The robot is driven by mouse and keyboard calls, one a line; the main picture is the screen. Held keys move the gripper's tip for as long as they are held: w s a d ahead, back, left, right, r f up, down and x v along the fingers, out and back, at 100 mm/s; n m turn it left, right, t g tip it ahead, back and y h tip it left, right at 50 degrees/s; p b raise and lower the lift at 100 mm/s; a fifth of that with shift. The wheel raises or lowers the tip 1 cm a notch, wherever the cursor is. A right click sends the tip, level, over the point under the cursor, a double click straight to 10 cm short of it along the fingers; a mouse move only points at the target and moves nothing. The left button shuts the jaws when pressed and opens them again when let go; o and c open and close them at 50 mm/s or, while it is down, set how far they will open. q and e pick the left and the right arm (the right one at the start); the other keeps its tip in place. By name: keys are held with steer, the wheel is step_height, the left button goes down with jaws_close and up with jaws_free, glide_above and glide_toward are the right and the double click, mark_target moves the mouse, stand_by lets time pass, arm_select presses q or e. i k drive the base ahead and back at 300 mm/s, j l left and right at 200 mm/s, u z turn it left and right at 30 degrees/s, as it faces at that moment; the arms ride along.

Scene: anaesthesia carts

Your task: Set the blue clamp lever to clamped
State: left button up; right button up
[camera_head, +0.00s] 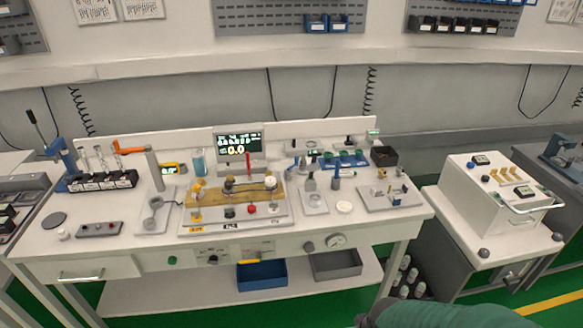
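No part is plainly readable as the blue clamp lever at this size. A blue upright stand with a slanting black-tipped handle (62,153) is at the bench's left end. A small blue angled part (293,163) sits right of the display, near the back. A light fixture plate (372,203) at the bench's right end carries small brass and blue parts. Whether any of these is clamped or released cannot be told. A dark rounded part of my own arm shows at the bottom right edge. Neither gripper is in view.
The white bench (120,248) also holds a vial rack (103,181), an orange-handled tool (130,150), a lit display (238,145), a wooden board with knobs (245,190) and a black bin (384,156). A white cart (455,205) stands to the right.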

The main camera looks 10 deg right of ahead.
mark_target(288, 171)
steer(key=i+l, duration=0.25)
steer(key=i, duration=0.25)
steer(key=i+l, duration=0.3)
steer(key=i, duration=0.2)
steer(key=i+l, duration=0.25)
steer(key=i, duration=0.2)
steer(key=i+l, duration=0.25)
steer(key=i, duration=0.25)
